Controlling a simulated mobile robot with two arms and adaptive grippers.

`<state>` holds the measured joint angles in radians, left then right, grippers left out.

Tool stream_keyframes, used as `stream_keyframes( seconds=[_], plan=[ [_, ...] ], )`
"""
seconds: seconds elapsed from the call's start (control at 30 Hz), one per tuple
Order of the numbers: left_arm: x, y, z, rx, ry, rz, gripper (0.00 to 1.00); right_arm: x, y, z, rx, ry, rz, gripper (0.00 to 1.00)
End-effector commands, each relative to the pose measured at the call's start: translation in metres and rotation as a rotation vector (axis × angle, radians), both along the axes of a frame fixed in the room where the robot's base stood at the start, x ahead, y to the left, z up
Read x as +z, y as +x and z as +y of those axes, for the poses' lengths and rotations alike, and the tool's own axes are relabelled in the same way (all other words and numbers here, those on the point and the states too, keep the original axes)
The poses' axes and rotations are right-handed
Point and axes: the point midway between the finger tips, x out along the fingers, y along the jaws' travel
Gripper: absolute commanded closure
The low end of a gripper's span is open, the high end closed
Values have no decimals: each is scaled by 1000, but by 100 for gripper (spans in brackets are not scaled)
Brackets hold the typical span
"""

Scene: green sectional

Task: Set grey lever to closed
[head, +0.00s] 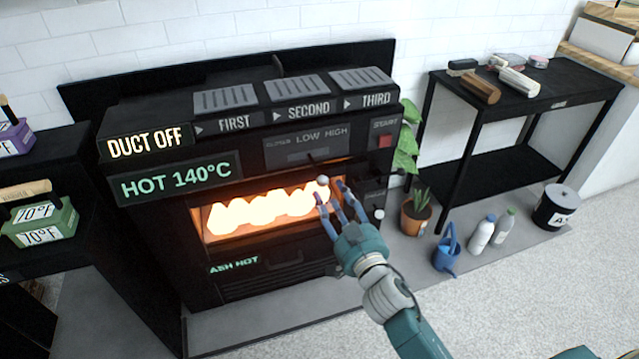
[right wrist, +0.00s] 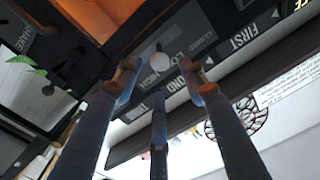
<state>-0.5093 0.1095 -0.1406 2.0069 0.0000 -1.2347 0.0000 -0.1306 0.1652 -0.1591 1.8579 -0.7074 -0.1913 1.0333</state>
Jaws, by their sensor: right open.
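The grey lever shows as a round pale knob (head: 323,181) sticking out below the stove's control plate (head: 281,155), which reads CLOSED, LOW and HIGH. In the right wrist view the knob (right wrist: 160,61) lies beside the word LOW; its exact setting is hard to tell. My right gripper (head: 331,192) is open, its fingers just below and around the knob in the head view. In the right wrist view the spread fingers (right wrist: 160,76) frame the knob, and I see no clear contact. My left gripper is not in view.
The black stove has a glowing fire opening (head: 255,215) behind my fingers. A red START button (head: 386,141) is to the right. A plant pot (head: 416,215), blue watering can (head: 447,250) and bottles stand right of the stove, near a black side table (head: 545,100).

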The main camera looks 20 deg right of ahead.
Motion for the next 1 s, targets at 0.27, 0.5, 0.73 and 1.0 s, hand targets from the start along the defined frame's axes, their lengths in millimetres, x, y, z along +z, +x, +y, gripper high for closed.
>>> stream_keyframes(
  seconds=[0.27, 0.5, 0.73, 1.0],
  plan=[
    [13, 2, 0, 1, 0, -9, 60, -1, 51, 3, 0, -1, 1, 58],
    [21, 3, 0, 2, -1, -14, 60, -1, 69, 4, -1, -1, 2, 58],
    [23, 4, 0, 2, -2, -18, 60, -1, 70, 4, -1, 0, 2, 58],
    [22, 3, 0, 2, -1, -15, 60, -1, 70, 4, -1, 0, 2, 100]
  ],
)
